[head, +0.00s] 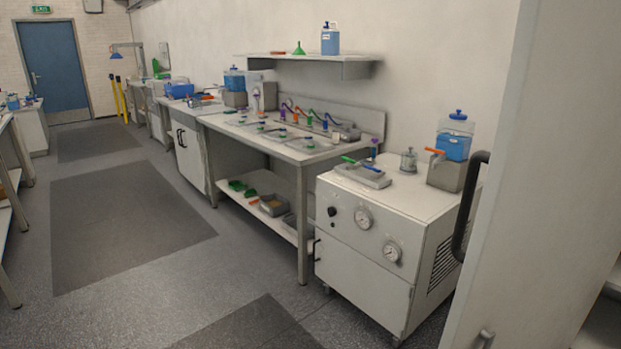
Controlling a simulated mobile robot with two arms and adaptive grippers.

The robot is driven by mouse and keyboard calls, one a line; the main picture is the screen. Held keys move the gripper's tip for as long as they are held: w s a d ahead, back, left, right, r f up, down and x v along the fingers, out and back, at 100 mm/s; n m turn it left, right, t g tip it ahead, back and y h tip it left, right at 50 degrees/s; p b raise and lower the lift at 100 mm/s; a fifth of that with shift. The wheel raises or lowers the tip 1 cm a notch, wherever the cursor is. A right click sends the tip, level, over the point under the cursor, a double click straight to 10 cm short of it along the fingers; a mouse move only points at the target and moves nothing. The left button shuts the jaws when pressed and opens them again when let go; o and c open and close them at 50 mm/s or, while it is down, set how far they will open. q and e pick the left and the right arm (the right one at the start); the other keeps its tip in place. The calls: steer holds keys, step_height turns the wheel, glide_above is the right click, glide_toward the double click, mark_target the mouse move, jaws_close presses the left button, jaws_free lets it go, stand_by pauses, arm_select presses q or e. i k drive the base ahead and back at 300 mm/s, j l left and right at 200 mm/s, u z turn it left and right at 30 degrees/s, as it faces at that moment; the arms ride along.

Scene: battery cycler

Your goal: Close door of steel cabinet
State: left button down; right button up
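A tall pale door panel (560,150), which looks like the steel cabinet's door, fills the right side of the head view. A black bar handle (468,208) sticks out at its left edge. The door stands open, and a strip of the shelved interior (606,312) shows past its lower right edge. The rest of the cabinet is out of frame. A small grey metal part (486,338) shows low on the panel; I cannot tell what it is. Neither of my grippers is in view.
A white wheeled unit with gauges (362,250) stands just left of the door, bearing a blue-liquid container (454,146). A steel workbench (300,150) runs along the wall beyond it. The floor aisle with dark mats (130,225) is clear.

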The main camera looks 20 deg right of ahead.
mark_target(545, 243)
steer(key=i+j+z, duration=0.1)
steer(key=z, duration=0.35)
steer(key=i+j+z, duration=0.2)
steer(key=z, duration=0.2)
steer(key=i+j+z, duration=0.2)
steer(key=z, duration=0.25)
steer(key=i+j+z, duration=0.1)
steer(key=j+z, duration=0.15)
steer(key=z, duration=0.2)
steer(key=j+z, duration=0.25)
steer(key=z, duration=0.15)
steer(key=i+j+z, duration=0.1)
steer(key=j+z, duration=1.05)
steer(key=j, duration=0.15)
steer(key=i, duration=0.05)
